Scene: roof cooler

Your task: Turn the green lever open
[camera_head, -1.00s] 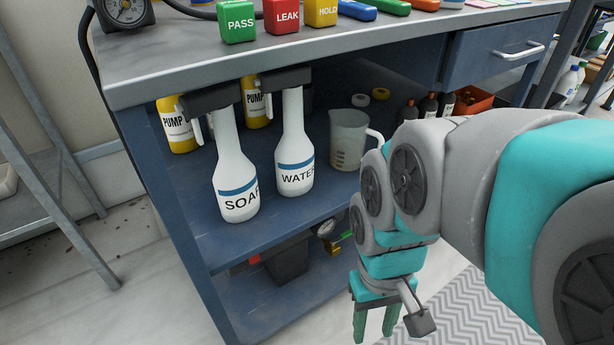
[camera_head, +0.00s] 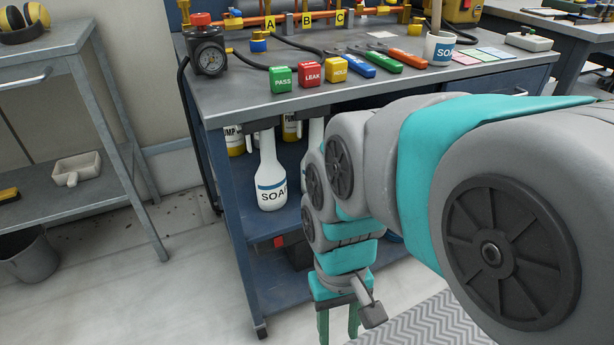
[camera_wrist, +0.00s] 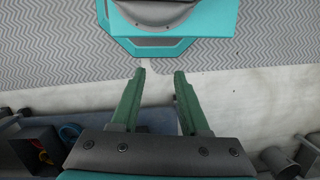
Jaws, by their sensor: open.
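A green handle-like bar (camera_head: 383,63) lies on the workbench top (camera_head: 240,92) between a blue bar (camera_head: 361,66) and an orange one (camera_head: 408,57). I cannot tell whether it is the task's lever. No other clear green lever shows in the head view. My gripper (camera_head: 338,326) hangs low in front of the bench, well below its top and far from the green bar. It points down. In the wrist view my gripper (camera_wrist: 160,73) has its two green fingers apart with nothing between them, above the floor.
Brass piping (camera_head: 300,20) with tags A, B and C runs along the bench's back. A gauge (camera_head: 208,52), labelled PASS (camera_head: 281,79), LEAK (camera_head: 311,74) and HOLD blocks (camera_head: 337,69) and a soap cup (camera_head: 439,48) stand on top. A shelf rack (camera_head: 75,115) stands left.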

